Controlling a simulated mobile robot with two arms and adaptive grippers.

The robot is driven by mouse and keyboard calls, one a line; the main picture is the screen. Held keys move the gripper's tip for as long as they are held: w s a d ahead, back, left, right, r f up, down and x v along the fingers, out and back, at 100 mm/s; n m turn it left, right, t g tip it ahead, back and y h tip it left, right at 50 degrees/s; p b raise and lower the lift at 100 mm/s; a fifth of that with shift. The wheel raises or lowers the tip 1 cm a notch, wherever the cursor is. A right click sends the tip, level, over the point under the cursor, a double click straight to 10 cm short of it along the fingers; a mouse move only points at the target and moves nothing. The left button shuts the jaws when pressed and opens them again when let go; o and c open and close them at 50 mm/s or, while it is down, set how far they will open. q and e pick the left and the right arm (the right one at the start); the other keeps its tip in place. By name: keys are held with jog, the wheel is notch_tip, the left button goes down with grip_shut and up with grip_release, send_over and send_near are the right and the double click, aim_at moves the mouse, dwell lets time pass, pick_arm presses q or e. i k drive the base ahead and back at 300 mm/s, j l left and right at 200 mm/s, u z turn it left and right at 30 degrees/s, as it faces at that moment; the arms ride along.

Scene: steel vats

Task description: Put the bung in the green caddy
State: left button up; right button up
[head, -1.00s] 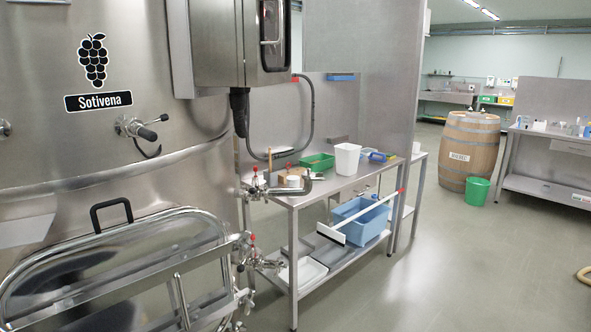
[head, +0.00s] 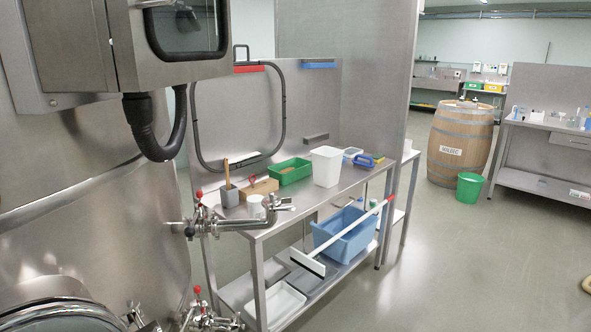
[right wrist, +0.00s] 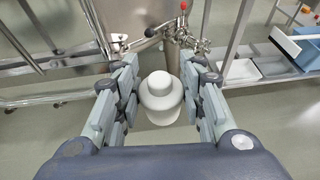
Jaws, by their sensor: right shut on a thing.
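The white bung (right wrist: 161,101), a stepped plug with a narrower top, is in the right wrist view. My right gripper (right wrist: 161,82) is shut on it, with the fingers on its left and right sides; their contact is hard to see. The green caddy (head: 289,173) is a low open box on the steel bench in the head view, with something brown inside. It stands between a wooden block and a white tub. My right gripper is not in the head view, and my left gripper is in neither view.
The steel bench (head: 330,198) also holds a grey pot with a brush, a white tub (head: 326,167) and a blue-handled item. A valve pipe (head: 235,225) juts out before its near end. A blue bin and squeegee are below. A barrel (head: 460,145) and green bucket (head: 469,188) stand beyond clear floor.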

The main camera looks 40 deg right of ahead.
aim_at(282, 183)
jog(key=i+l, duration=0.2)
jog(key=l, duration=0.2)
jog(key=i+l, duration=0.2)
jog(key=l, duration=0.2)
jog(key=i+l, duration=0.2)
jog(key=l, duration=0.2)
jog(key=i+l, duration=0.25)
jog(key=l, duration=0.15)
jog(key=i+l, duration=0.2)
jog(key=l, duration=0.2)
jog(key=i+l, duration=0.55)
jog(key=l, duration=0.15)
